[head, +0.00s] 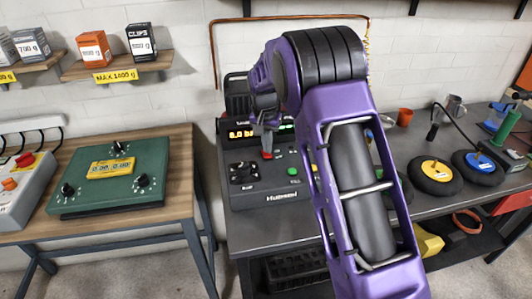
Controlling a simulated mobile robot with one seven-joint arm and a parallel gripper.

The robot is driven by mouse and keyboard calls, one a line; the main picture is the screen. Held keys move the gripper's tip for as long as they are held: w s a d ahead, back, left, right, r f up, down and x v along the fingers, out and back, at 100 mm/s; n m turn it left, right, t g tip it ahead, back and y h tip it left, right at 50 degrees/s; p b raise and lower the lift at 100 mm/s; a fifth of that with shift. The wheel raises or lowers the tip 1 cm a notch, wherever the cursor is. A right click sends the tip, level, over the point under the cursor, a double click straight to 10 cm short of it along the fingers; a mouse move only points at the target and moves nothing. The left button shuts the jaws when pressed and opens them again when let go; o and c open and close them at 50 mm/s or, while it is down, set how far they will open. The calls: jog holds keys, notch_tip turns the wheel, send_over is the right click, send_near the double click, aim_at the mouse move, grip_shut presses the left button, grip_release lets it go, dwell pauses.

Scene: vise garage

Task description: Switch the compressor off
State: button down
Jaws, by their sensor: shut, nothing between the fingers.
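The compressor (262,190) is a dark box on the grey workbench, with an orange lit display (242,134) that seems to read 8.0 bar. On its front face are a red lever or button (266,155), a green button (293,171) and a black knob or fitting (243,173) at the left. My gripper (267,147) is shut and empty, pointing down at the panel right at the red control. I cannot tell whether it touches it. My purple arm hides the compressor's right side and part of the bench.
A green box with dials and a yellow display (112,167) lies on the wooden table (180,150) at left, beside a grey box with a red button (25,159). Wheels (434,176), a mug and an orange cup (405,117) stand right of my arm. Shelves with boxes hang at upper left.

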aim_at(267, 155)
jog(key=shift+f+b, duration=0.35)
jog(key=shift+f, duration=0.3)
jog(key=shift+r+p, duration=2.45)
jog(key=shift+r, duration=1.15)
